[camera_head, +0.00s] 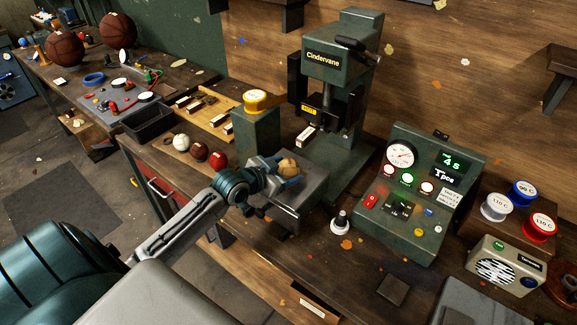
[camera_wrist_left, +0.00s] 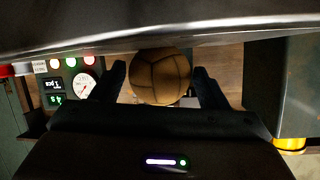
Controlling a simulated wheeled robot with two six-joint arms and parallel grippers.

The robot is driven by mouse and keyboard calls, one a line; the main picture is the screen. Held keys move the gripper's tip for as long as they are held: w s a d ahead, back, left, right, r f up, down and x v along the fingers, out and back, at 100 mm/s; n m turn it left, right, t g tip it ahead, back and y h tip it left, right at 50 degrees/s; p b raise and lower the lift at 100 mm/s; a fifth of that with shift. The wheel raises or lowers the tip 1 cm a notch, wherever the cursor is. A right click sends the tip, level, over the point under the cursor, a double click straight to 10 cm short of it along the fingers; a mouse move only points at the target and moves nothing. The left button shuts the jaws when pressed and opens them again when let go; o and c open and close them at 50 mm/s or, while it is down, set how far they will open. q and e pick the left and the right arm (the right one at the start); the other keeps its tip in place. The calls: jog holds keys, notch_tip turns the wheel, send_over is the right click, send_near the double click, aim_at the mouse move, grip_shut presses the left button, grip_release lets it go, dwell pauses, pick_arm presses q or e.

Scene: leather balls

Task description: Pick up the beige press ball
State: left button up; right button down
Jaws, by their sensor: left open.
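The beige press ball (camera_head: 289,166) is a small tan panelled ball at the press base, just above or on its grey plate (camera_head: 300,192); the contact is hidden. In the left wrist view the ball (camera_wrist_left: 160,76) sits between the two dark fingers. My left gripper (camera_head: 284,172) is at the ball, its fingers either side of it. The gripper also shows in the wrist view (camera_wrist_left: 160,85), open, with a small gap visible beside the ball. My right gripper is not in view.
The green Cindervane press (camera_head: 340,75) stands behind the ball. A green block with a yellow button (camera_head: 256,102) stands to its left. White (camera_head: 181,142), brown (camera_head: 199,151) and red (camera_head: 218,160) balls lie left of my gripper. A control console (camera_head: 415,195) stands right.

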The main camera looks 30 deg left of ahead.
pick_arm(q)
jog(key=shift+w+d+f, duration=0.1)
jog(key=shift+w+f, duration=0.1)
jog(key=shift+w, duration=0.3)
jog(key=c, duration=0.9)
jog(key=shift+o, duration=0.2)
jog(key=shift+r, duration=0.15)
